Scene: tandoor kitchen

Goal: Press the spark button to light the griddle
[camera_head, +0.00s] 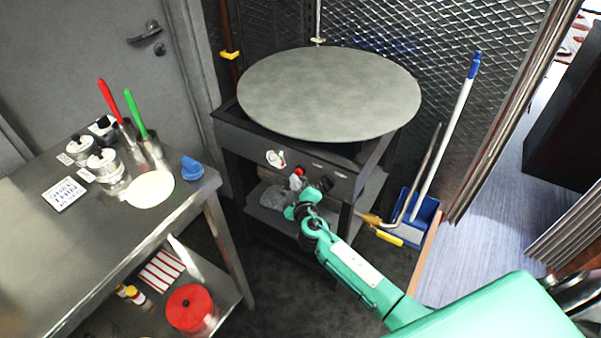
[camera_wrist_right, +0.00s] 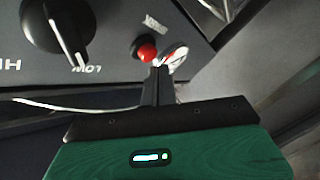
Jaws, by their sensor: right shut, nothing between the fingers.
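The griddle is a large round grey plate (camera_head: 330,93) on a dark stand. The red spark button (camera_head: 300,171) sits on the stand's dark front panel. In the right wrist view the red button (camera_wrist_right: 147,52) stands out from the panel, beside a black knob (camera_wrist_right: 57,30) with an upside-down LOW mark. My right gripper (camera_head: 299,190) is in front of the panel, just below the button. Its fingers (camera_wrist_right: 158,72) are shut and empty, with the tips beside the button; I cannot tell if they touch it. My left gripper is out of view. No flame shows.
A round white dial or sticker (camera_head: 276,158) is on the panel near the button. A steel table (camera_head: 95,240) with canisters and red and green handled tools stands at left. A blue dustpan (camera_head: 412,222) and a broom are right of the stand. Mesh closes the back.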

